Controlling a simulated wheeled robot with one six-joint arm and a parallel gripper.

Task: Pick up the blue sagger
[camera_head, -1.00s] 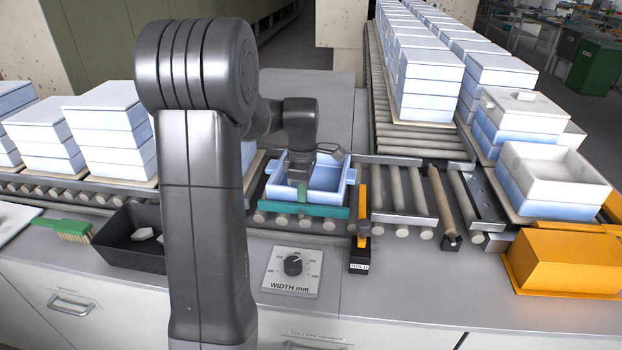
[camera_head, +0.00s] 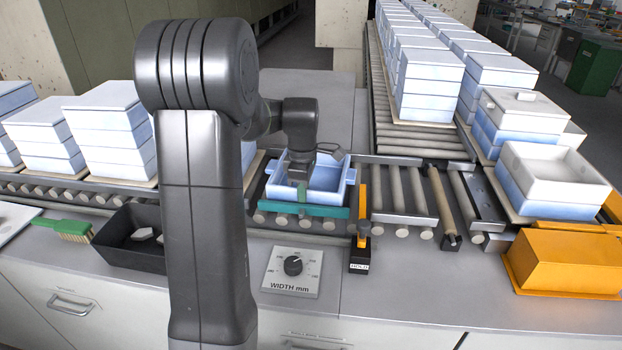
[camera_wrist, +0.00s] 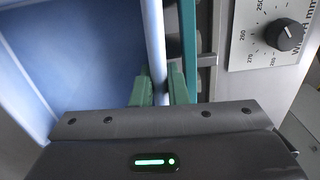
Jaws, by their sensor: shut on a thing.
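The blue sagger (camera_head: 326,178), an open light-blue tray, sits on the roller conveyor in front of my arm, with a teal bar (camera_head: 325,212) along its near side. My gripper (camera_head: 302,192) reaches down at its near wall. In the wrist view, the green fingers of my gripper (camera_wrist: 159,90) are shut on the sagger's wall, one finger on each side. The sagger's inside (camera_wrist: 70,60) shows at left and looks empty. The far left part of the sagger is partly hidden by my arm in the head view.
An orange-and-black stop lever (camera_head: 363,215) stands just right of the sagger. A width dial (camera_head: 293,265) and a black bin (camera_head: 130,240) are on the front counter. Stacked saggers (camera_head: 107,130) stand at left and more (camera_head: 550,180) at right. Bare rollers (camera_head: 405,195) lie to the right.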

